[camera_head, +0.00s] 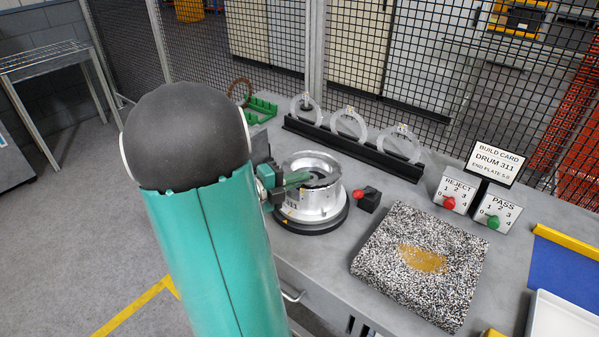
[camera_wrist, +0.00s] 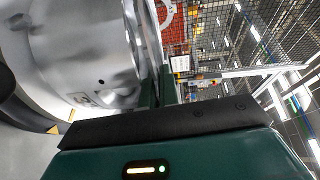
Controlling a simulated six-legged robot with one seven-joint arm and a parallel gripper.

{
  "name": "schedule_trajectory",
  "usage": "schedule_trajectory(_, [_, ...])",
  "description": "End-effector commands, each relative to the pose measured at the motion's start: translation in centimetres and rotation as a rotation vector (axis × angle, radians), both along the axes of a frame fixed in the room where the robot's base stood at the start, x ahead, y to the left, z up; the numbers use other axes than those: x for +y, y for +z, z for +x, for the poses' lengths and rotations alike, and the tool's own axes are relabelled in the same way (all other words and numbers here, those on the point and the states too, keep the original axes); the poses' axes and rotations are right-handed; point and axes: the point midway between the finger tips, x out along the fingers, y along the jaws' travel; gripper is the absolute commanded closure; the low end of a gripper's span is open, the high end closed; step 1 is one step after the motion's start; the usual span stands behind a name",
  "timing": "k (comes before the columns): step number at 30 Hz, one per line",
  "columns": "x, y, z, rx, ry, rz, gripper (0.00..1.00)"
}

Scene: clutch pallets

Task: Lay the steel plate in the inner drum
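The metal drum (camera_head: 312,200) stands upright on a dark round base on the bench, with a dark opening (camera_head: 320,176) inside its bright rim. It also fills the left of the wrist view (camera_wrist: 75,50), seen close and sideways. My gripper (camera_head: 298,178) is at the drum's left side, with its green fingers reaching over the rim. In the wrist view, the fingers (camera_wrist: 158,88) are close together beside the rim. Whether they hold a thin plate cannot be made out. I cannot pick out the steel plate for certain; my arm hides part of the drum's left side.
A black rack (camera_head: 350,153) holds pale rings behind the drum. A green holder (camera_head: 262,107) and brown ring (camera_head: 240,90) stand behind left. A red-knobbed black block (camera_head: 368,200) is close right of the drum. Farther right are a speckled mat (camera_head: 440,290), counters (camera_head: 455,194) and a white tray (camera_head: 562,318).

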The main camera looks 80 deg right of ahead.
Motion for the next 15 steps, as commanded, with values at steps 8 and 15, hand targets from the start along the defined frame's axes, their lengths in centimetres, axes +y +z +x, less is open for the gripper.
schedule_trajectory(8, [-0.2, -2.1, -0.1, 0.002, 0.001, 0.002, 1.0])
schedule_trajectory(15, [-0.1, -3.2, -0.1, 0.001, 0.0, 0.001, 1.0])
